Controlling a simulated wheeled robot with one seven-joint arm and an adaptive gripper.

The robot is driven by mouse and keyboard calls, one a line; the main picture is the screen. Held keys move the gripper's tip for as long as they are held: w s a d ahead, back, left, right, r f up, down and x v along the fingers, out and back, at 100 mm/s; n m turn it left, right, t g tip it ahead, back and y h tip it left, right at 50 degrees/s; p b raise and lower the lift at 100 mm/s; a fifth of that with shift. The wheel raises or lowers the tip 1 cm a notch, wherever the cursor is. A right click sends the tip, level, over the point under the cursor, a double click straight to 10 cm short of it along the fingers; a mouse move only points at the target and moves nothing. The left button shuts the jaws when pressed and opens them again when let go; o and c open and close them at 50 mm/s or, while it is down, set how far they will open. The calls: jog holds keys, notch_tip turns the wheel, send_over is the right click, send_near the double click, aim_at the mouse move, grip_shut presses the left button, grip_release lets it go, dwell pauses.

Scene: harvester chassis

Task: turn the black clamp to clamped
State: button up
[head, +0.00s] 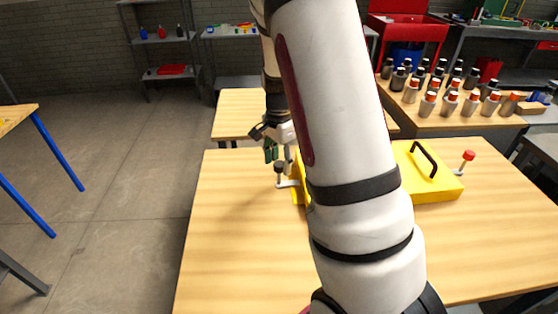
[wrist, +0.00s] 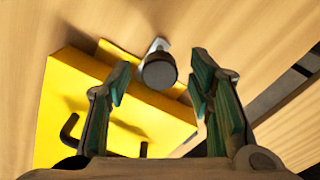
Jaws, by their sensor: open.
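The black clamp (wrist: 158,70) shows in the wrist view as a round dark knob on a pale metal base, beside the edge of a yellow case (wrist: 72,100). In the head view the clamp (head: 279,168) stands at the left end of the yellow case (head: 437,187). My gripper (wrist: 163,88) is open and empty, with its green-padded fingers on either side of the knob in the wrist view. In the head view my gripper (head: 271,153) is just above the clamp. I cannot tell whether a finger touches it. My arm hides the middle of the case.
A red-topped clamp (head: 468,159) stands at the case's right end. The case has a black handle (head: 424,158). Several bottles (head: 450,100) stand on a table behind. The wooden table (head: 235,235) is clear in front and to the left.

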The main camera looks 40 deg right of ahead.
notch_tip(320, 180, up, 12)
dwell(0.4)
jog(key=shift+a, duration=0.1)
dwell(0.4)
jog(key=s+a+r+n+t, duration=0.2)
jog(key=s+a+r+n, duration=0.75)
jog(key=a, duration=0.35)
jog(key=s+a+n+t, duration=0.1)
jog(key=s+a+n, duration=0.2)
jog(key=s, duration=0.3)
jog(key=s+a+n+t, duration=0.1)
jog(key=s+a+n, duration=0.2)
jog(key=s+n, duration=0.2)
jog(key=shift+s+a+f+n, duration=0.3)
jog(key=shift+s+n, duration=0.05)
jog(key=shift+s, duration=0.5)
